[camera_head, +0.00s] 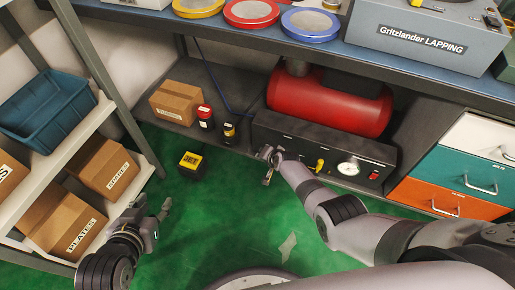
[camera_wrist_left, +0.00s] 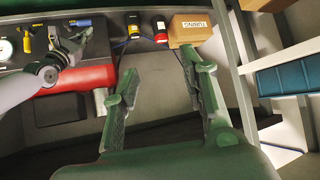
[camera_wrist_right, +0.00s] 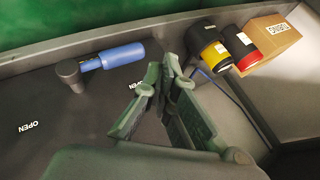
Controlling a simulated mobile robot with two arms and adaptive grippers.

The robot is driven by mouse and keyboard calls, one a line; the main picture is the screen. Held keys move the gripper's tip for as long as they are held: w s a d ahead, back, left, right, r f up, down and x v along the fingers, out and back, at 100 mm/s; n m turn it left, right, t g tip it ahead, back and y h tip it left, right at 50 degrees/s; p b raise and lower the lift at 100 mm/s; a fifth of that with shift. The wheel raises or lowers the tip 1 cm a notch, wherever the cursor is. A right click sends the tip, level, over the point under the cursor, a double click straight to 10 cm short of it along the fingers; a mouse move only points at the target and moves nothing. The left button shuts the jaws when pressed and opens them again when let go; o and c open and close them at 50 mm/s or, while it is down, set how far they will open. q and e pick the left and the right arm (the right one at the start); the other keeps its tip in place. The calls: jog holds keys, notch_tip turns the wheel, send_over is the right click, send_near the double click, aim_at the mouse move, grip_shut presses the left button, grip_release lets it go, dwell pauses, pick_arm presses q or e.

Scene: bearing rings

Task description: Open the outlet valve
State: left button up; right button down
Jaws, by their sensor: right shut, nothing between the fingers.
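A black panel (camera_head: 300,146) fronts the red tank (camera_head: 328,103) under the bench. A blue valve handle (camera_wrist_right: 122,56) on a dark pivot shows in the right wrist view, with OPEN labels nearby; it also shows in the left wrist view (camera_wrist_left: 80,22). A yellow handle (camera_head: 319,165) and a gauge (camera_head: 348,167) sit further right on the panel. I cannot tell which handle is the outlet valve. My right gripper (camera_head: 267,166) is shut and empty beside the blue handle's free end, seemingly apart from it. My left gripper (camera_head: 160,215) is open and empty above the green floor.
A red-capped jar (camera_head: 205,116), a yellow-and-black jar (camera_head: 230,131) and a cardboard box (camera_head: 177,102) stand left of the panel. A yellow-topped block (camera_head: 191,164) is on the floor. Drawers (camera_head: 452,172) stand right, and a shelf (camera_head: 148,171) with boxes stands left.

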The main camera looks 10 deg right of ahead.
pick_arm(q)
jog(key=s+a+f+g+y+p, duration=0.1)
jog(key=s+a+g+p, duration=0.15)
jog(key=s, duration=0.25)
jog(key=s+a+f+g+y+p, duration=0.1)
jog(key=s+f+g+p, duration=0.1)
jog(key=s+g+p, duration=0.3)
jog(key=s+x, duration=0.3)
jog(key=x, duration=1.1)
jog(key=shift+s+d+f+p, duration=0.15)
jog(key=shift+d+f+p, duration=0.1)
jog(key=shift+f+p, duration=0.3)
pick_arm(e)
jog(key=s+a+r, duration=0.2)
jog(key=s+r, duration=0.1)
jog(key=r, duration=0.5)
jog(key=shift+s+a+r, duration=0.3)
jog(key=shift+s+r, duration=0.05)
jog(key=shift+r, duration=0.05)
